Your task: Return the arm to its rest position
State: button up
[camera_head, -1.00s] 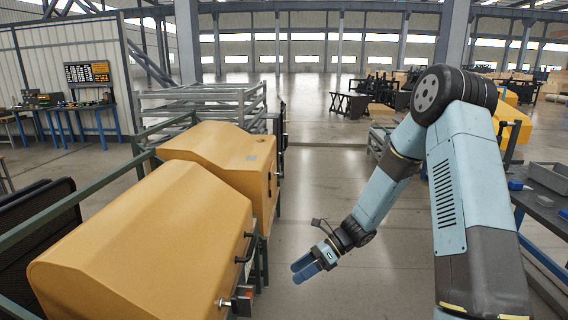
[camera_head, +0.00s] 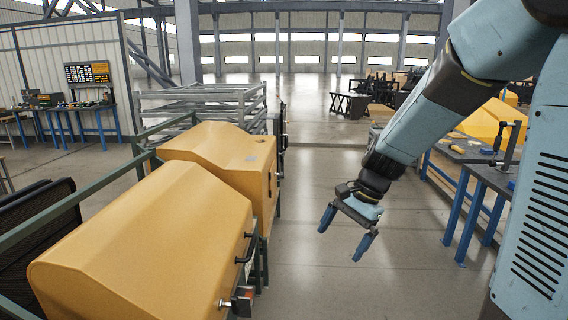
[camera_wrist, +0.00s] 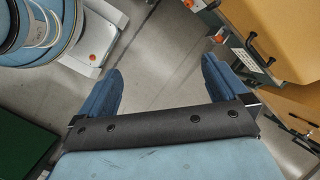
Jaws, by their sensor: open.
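My gripper (camera_head: 343,232) hangs in the air over the floor aisle in the head view, right of the yellow machine housings. Its two blue fingers point down, spread apart, with nothing between them. In the wrist view my gripper (camera_wrist: 160,88) shows both blue fingers apart and bare grey floor between them. My light-blue arm comes down from the upper right of the head view, bent at the elbow.
A near yellow housing (camera_head: 150,240) and a far yellow housing (camera_head: 222,158) stand at the left, with black handles and a metal coupler fitting (camera_head: 238,302) on the near one. Workbenches (camera_head: 480,170) stand behind my arm at right. The aisle floor (camera_head: 310,190) is clear.

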jog(key=s+d+r+n+t+h, duration=0.4)
jog(key=s+d+r+n+t, duration=0.2)
jog(key=s+d+r+n, duration=0.3)
jog(key=s+d+r, duration=0.1)
jog(key=s+r, duration=0.3)
jog(key=s, duration=0.1)
jog(key=shift+s+r+t+h, duration=0.2)
jog(key=shift+t+h, duration=0.1)
jog(key=shift+h, duration=0.1)
